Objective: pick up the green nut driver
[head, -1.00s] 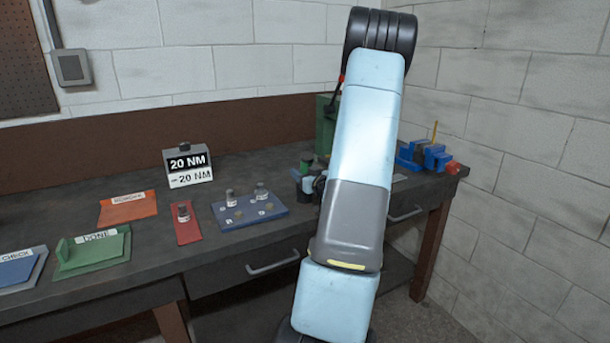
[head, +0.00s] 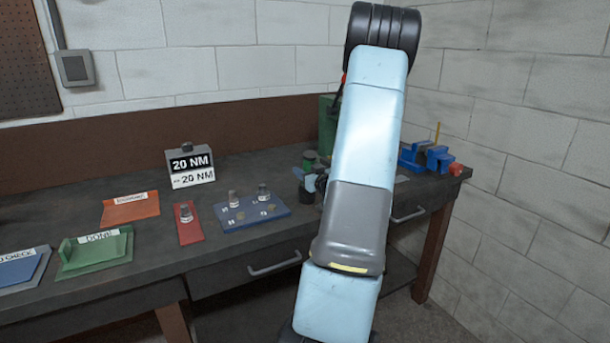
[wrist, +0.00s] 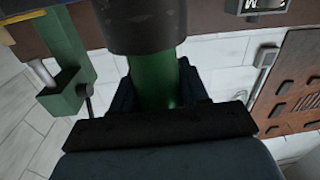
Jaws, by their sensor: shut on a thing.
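The green nut driver (wrist: 156,88) stands between the two dark fingers of my gripper (wrist: 160,95) in the wrist view.
A green machine (head: 327,122) stands close behind, partly covered by my arm. A blue tray (head: 233,224) with small parts lies to the left, beside a red mat (head: 187,234). A blue vise (head: 427,156) stands at the right end. A torque display (head: 190,167) stands behind.

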